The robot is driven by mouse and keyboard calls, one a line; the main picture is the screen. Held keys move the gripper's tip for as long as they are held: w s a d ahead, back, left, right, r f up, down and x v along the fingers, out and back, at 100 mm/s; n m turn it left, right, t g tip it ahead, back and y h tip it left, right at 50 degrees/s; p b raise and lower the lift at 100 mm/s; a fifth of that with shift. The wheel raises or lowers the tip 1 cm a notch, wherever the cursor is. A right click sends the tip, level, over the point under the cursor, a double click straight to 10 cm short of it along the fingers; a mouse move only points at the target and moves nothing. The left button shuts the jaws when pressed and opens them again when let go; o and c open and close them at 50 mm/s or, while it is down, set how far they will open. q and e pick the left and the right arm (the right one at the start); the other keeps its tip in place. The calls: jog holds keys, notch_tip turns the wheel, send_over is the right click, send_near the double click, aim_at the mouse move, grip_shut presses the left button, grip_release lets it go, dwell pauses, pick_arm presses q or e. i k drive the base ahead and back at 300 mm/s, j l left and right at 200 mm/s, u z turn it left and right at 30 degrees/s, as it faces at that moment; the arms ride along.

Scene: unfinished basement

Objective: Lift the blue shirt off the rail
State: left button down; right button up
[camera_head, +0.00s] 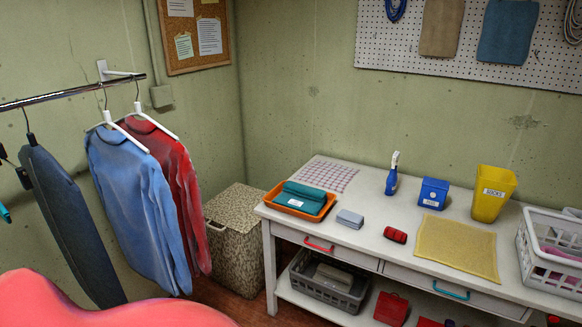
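The blue shirt (130,200) hangs on a white hanger (120,135) from the metal rail (70,92) at the left. Its front part hangs freely, and it partly covers a red shirt (182,180) on another white hanger just to its right. A dark grey-blue garment (68,225) hangs to its left on a dark hanger, with a gap at the top between it and the blue shirt. I cannot make out either gripper clearly; nothing visible is holding the blue shirt.
A speckled hamper (235,238) stands right of the shirts. A white table (362,238) carries several items, including an orange tray (322,212) and a yellow bin (493,193). A smooth pink-red surface (110,312) fills the bottom left. Small dark parts (23,179) show at the left edge, unclear.

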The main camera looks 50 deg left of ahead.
aim_at(136, 195)
jog(key=u, duration=2.7)
